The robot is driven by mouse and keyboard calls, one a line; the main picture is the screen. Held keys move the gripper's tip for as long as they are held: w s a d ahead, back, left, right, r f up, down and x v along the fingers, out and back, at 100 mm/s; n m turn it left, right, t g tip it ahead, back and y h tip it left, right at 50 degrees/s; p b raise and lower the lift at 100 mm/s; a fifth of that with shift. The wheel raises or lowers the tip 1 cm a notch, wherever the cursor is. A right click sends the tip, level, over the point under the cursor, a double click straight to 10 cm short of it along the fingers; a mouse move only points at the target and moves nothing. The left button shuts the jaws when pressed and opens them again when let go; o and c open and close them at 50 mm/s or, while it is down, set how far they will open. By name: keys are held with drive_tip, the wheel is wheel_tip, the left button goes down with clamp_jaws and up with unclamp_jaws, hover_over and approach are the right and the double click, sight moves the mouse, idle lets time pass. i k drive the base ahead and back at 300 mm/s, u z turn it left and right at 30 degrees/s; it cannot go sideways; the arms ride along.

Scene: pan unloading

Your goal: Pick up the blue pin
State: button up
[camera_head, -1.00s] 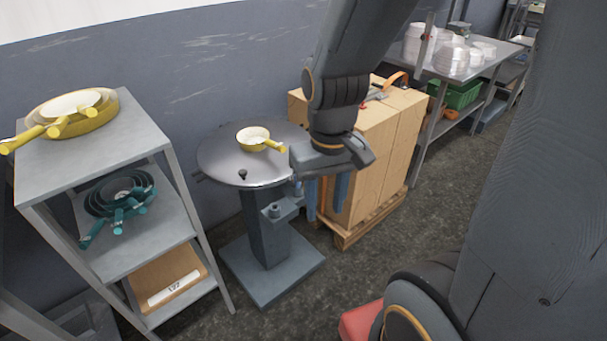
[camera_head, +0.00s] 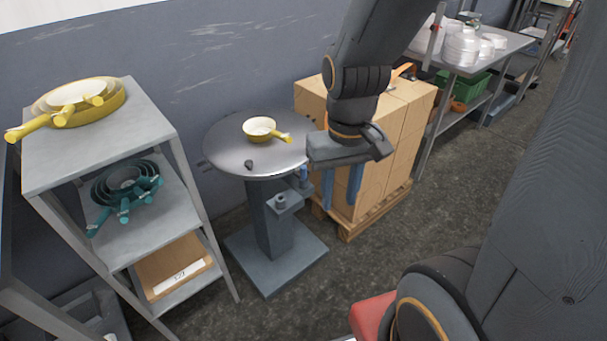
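A small blue upright piece (camera_head: 304,177), which looks like the blue pin, shows at the right edge of the round grey table (camera_head: 225,150), just below the rim. It is small and partly hidden, so I cannot tell how it is held. My gripper (camera_head: 341,198) hangs to the right of it, pointing down, in front of the cardboard boxes. Its two blue fingers are apart, with nothing seen between them. A small dark knob (camera_head: 249,164) lies on the table top, left of my gripper.
A small yellow pan (camera_head: 260,129) sits on the round table. A metal shelf (camera_head: 150,122) at the left holds yellow pans (camera_head: 62,117) and teal pans (camera_head: 125,190). Cardboard boxes (camera_head: 395,150) stand on a pallet behind my gripper. The floor (camera_head: 420,220) at the right is clear.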

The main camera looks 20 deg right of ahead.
sight(302, 168)
drive_tip(key=k, duration=1.15)
drive_tip(key=u, duration=0.9)
drive_tip(key=i, duration=1.8)
drive_tip(key=z, duration=1.25)
drive_tip(key=i, duration=0.3)
drive_tip(key=z, duration=0.1)
